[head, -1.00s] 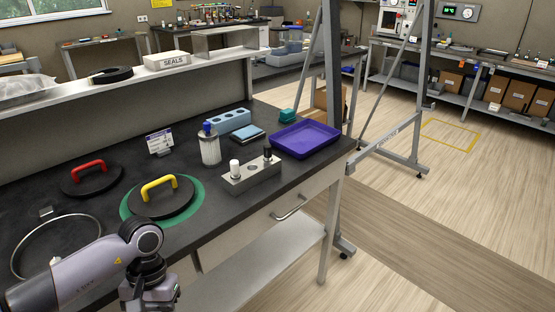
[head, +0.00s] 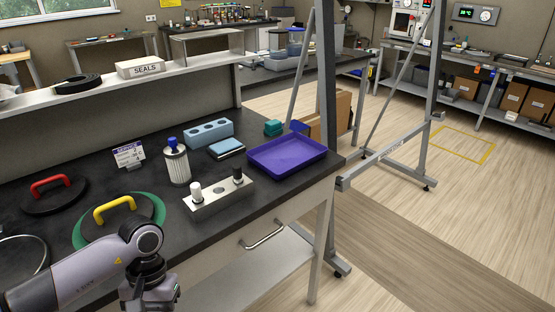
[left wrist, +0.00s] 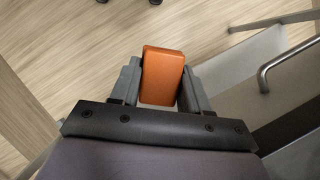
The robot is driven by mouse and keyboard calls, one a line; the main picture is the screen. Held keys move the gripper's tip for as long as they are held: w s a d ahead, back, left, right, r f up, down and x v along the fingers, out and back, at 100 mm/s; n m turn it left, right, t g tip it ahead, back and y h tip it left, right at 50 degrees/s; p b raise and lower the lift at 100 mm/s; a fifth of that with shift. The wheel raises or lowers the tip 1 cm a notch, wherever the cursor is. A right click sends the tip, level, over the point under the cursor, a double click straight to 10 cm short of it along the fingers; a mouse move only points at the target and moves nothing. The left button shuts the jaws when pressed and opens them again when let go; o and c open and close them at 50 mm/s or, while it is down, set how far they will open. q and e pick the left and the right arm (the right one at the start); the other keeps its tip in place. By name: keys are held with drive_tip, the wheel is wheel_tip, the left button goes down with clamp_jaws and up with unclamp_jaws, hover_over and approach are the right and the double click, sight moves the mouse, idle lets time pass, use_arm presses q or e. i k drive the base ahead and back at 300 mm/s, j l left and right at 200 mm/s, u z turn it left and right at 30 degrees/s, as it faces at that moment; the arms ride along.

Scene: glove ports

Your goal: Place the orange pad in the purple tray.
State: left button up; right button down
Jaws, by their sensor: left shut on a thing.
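The orange pad (left wrist: 162,76) shows in the left wrist view, between the two fingers of my left gripper (left wrist: 160,90). The gripper is shut on it, and the pad hangs over the floor in front of the bench. In the head view my left gripper (head: 150,295) is at the bottom edge, its fingertips cut off, and the pad is not visible. The purple tray (head: 287,153) lies on the dark bench top near its right end and looks empty. It is far up and to the right of the gripper. My right gripper is not in view.
A metal block with small bottles (head: 218,196) stands in front of the tray. A filter cylinder (head: 176,163), a blue holed block (head: 208,132) and a blue pad (head: 226,148) are left of it. A drawer handle (head: 265,234) sticks out below. A grey frame post (head: 326,80) rises behind.

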sight(287, 157)
drive_tip(key=i+l, duration=0.15)
drive_tip(key=l, duration=0.15)
drive_tip(key=i+l, duration=0.15)
drive_tip(key=l, duration=0.2)
drive_tip(key=i+l+u, duration=0.1)
drive_tip(key=l, duration=0.2)
drive_tip(key=i+l, duration=0.15)
drive_tip(key=l, duration=0.15)
